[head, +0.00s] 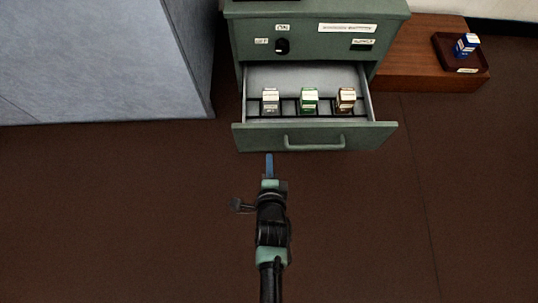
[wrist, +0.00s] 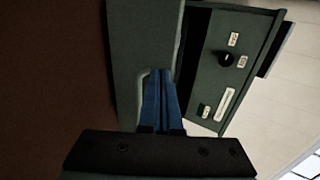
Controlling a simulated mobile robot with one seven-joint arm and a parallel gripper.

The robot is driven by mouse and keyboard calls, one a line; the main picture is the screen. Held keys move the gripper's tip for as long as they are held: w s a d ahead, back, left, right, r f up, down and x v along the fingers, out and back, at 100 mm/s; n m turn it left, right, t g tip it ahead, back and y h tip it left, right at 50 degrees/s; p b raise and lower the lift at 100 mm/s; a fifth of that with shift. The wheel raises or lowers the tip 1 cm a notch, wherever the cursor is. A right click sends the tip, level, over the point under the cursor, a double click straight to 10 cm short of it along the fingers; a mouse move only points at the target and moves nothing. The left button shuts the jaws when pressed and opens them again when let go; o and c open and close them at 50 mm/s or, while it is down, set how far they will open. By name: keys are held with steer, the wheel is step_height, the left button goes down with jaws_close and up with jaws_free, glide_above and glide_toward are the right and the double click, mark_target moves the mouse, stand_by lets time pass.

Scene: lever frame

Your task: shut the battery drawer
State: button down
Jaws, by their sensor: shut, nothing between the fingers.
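The battery drawer (head: 256,137) of a green cabinet (head: 300,49) stands pulled out in the head view. It has a green front with a bar handle (head: 314,143) and a light inside. Three small boxes stand in it: a whitish one (head: 270,101), a green and white one (head: 309,101) and a brown and white one (head: 346,100). My gripper (head: 269,158) is shut and empty, just in front of the drawer front, left of the handle's middle. In the wrist view the blue fingers (wrist: 161,100) lie over the drawer front (wrist: 143,35); I cannot tell whether they touch it.
The cabinet face above the drawer has a black knob (head: 282,46) and labels. A grey-blue partition (head: 100,60) stands at the left. A low wooden surface (head: 425,65) at the right bears a dark tray (head: 480,66) with a blue and white box (head: 467,44). The brown floor in front is clear.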

mark_target(268, 129)
steer(key=b+x, duration=0.1)
steer(key=x, duration=0.2)
steer(key=b+x, duration=0.2)
steer(key=x, duration=0.1)
steer(key=r+b+x, duration=0.1)
steer(key=b+x, duration=0.1)
steer(key=x, duration=0.1)
steer(key=shift+w, duration=0.35)
steer(key=shift+w+r+b, duration=0.15)
steer(key=shift+w+b, duration=0.15)
steer(key=shift+w, duration=0.2)
